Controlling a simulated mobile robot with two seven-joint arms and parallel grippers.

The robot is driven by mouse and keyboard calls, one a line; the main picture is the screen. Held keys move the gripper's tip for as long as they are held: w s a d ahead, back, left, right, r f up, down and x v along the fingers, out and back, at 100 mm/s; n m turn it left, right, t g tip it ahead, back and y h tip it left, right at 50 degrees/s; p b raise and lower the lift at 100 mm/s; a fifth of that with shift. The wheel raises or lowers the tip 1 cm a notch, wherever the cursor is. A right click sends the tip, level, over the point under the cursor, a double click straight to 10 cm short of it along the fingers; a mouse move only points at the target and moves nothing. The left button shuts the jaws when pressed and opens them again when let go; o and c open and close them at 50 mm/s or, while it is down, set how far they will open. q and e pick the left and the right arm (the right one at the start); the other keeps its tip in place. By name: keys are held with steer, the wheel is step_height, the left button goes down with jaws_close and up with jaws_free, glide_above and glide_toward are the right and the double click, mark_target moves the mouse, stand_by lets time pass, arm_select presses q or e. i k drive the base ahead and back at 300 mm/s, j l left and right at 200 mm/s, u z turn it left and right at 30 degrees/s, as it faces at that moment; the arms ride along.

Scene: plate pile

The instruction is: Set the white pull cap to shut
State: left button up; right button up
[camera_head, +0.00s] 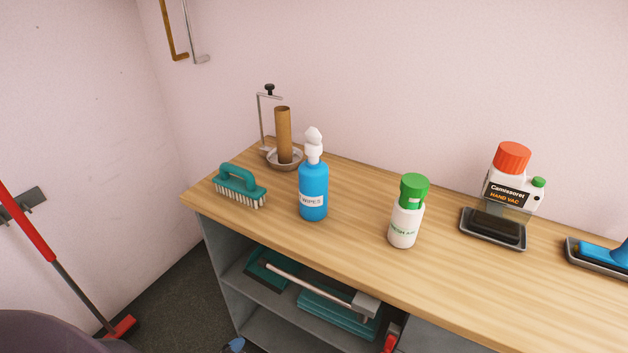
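A blue bottle (313,190) labelled "WIPES" stands upright on the wooden counter (340,235). Its white pull cap (313,143) sits on top, with a wider knob above a narrower neck. From this distance I cannot tell for sure whether the cap is pulled up or pushed down. Neither of my grippers is in view, and nothing touches the bottle.
A teal brush (239,186) and a cardboard tube on a holder (284,135) stand left of the bottle. A white canister with a green lid (405,212) and a hand vac (512,180) stand to the right. A shelf below holds teal items (325,308). The counter front is clear.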

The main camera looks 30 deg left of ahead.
mark_target(313, 147)
steer(key=k+j, duration=0.2)
steer(key=j+u, duration=0.15)
steer(key=u, duration=0.3)
steer(key=j+u, duration=0.15)
steer(key=u, duration=0.35)
steer(key=k, duration=0.05)
